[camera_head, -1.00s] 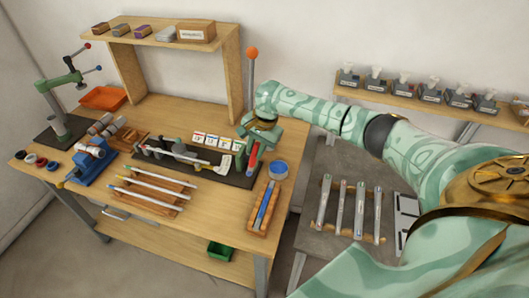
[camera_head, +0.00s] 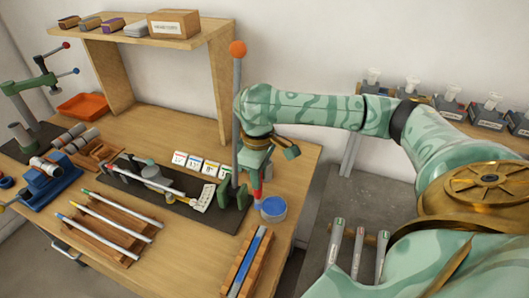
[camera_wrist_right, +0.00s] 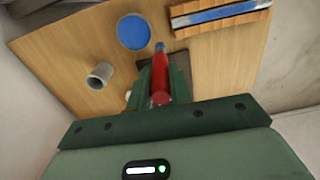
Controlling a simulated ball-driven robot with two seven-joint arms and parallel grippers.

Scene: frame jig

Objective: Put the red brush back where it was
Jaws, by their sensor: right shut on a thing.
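My right gripper (camera_head: 256,183) is shut on the red brush (camera_head: 257,190) above the table's right side. The brush hangs roughly upright below the jaws, with its lower end close to a blue-topped round tin (camera_head: 273,209). In the right wrist view the red brush (camera_wrist_right: 161,75) shows between the green fingers (camera_wrist_right: 163,85), pointing away from the palm. My left gripper is not in view.
A rack of pencil-like rods (camera_head: 110,225) stands further left. A shelf (camera_head: 140,38) rises at the back.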

